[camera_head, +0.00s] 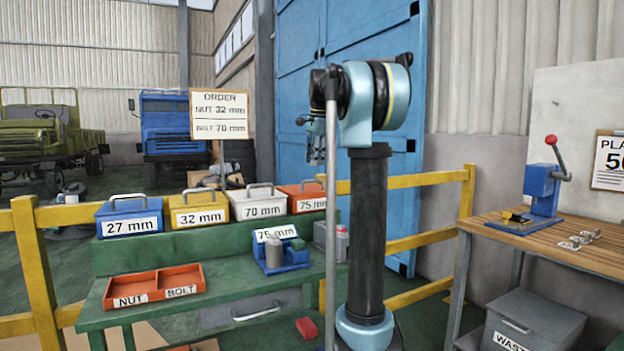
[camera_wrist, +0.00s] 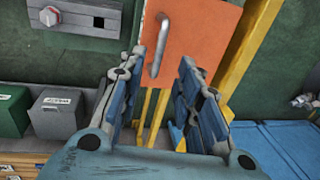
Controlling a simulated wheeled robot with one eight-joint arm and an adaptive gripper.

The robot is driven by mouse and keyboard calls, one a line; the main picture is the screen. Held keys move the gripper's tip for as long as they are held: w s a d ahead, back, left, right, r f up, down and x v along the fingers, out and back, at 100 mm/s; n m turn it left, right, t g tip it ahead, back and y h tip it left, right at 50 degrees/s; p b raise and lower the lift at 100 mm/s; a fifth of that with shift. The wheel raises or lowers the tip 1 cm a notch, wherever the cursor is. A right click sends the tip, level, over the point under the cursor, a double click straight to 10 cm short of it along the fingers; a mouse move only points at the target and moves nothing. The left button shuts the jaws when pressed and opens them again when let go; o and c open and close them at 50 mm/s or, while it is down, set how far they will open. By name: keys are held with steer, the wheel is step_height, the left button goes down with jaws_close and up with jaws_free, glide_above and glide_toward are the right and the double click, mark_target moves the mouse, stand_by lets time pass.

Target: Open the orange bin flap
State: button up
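The orange bin (camera_head: 308,203), labelled 75 mm, stands at the right end of the bin row on the green bench in the head view. Its flap has a metal bar handle (camera_head: 310,183). In the wrist view the orange flap (camera_wrist: 205,45) lies ahead of my gripper, with its handle (camera_wrist: 161,46) between the two fingers as seen from the camera. My gripper (camera_wrist: 174,42) is open and empty. It shows small in the head view (camera_head: 316,158), above the orange bin and partly hidden by my arm. The distance to the handle is hard to tell.
Blue (camera_head: 128,217), yellow (camera_head: 198,210) and white (camera_head: 258,203) bins stand left of the orange one. A yellow rail (camera_head: 420,181) runs behind the bench. An orange nut-and-bolt tray (camera_head: 155,285) and a blue device (camera_head: 282,255) sit in front.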

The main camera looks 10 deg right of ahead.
steer(key=f, duration=0.2)
steer(key=w+f, duration=0.1)
steer(key=f, duration=0.4)
steer(key=shift+w+a, duration=0.15)
steer(key=shift+a, duration=0.05)
jaws_close()
